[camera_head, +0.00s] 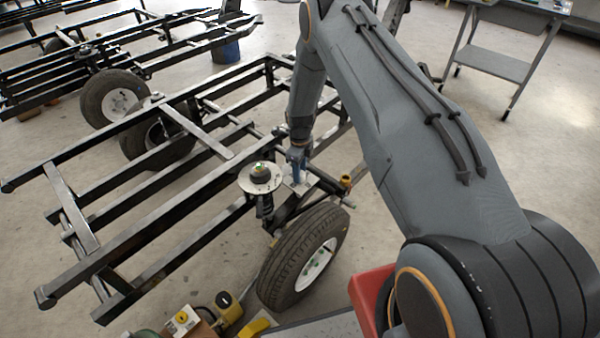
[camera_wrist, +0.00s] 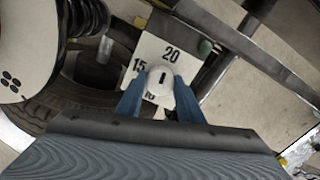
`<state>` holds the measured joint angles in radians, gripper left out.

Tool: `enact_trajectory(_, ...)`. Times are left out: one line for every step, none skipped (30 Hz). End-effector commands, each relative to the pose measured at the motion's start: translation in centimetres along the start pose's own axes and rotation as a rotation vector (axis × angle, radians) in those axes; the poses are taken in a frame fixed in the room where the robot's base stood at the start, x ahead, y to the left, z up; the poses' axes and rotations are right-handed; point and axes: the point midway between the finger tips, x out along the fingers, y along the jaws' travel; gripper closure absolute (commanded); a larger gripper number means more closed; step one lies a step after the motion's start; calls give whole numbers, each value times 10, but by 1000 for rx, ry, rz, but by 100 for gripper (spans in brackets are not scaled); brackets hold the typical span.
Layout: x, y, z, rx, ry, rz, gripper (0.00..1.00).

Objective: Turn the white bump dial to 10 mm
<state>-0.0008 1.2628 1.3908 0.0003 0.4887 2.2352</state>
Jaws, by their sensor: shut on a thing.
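The white bump dial (camera_wrist: 154,87) is a round white knob with a short black mark, on a white plate (camera_wrist: 152,47) with black numbers. "20" is above the knob and "15" to its upper left. A number below the knob is partly hidden, so I cannot read it fully. The black mark runs roughly up and down in the wrist view; I cannot tell which number it indicates. My gripper (camera_wrist: 160,80) has its blue fingers on either side of the knob, shut on it. In the head view my gripper (camera_head: 297,160) reaches down to the plate (camera_head: 300,184), and the dial is hidden.
A spring strut with a round top plate (camera_head: 261,178) stands just left of my gripper. A tyre (camera_head: 303,257) is below, and black frame rails (camera_head: 150,228) extend left. A yellow-capped part (camera_head: 346,181) is close on the right. Open floor lies beyond.

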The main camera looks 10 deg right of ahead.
Motion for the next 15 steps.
enact_trajectory(0,-2,0,-31,-1,-2,89)
enact_trajectory(1,-1,0,-54,-1,-2,89)
enact_trajectory(1,-1,0,-86,-1,-2,89)
enact_trajectory(1,-2,0,-111,-1,-2,89)
enact_trajectory(1,-2,0,-138,-1,-2,89)
enact_trajectory(0,-2,0,-175,-1,-2,89)
enact_trajectory(0,-2,0,-203,-1,-3,89)
enact_trajectory(0,-2,0,-231,-1,-3,89)
enact_trajectory(0,-2,0,-270,-1,-3,89)
enact_trajectory(0,-2,0,-298,-1,-3,89)
enact_trajectory(0,-2,0,-327,-1,-3,89)
enact_trajectory(0,-2,0,-365,-1,-3,89)
enact_trajectory(0,-2,0,-394,-1,-3,89)
enact_trajectory(0,-2,0,-422,-1,-2,89)
enact_trajectory(0,-2,0,-460,-1,-3,89)
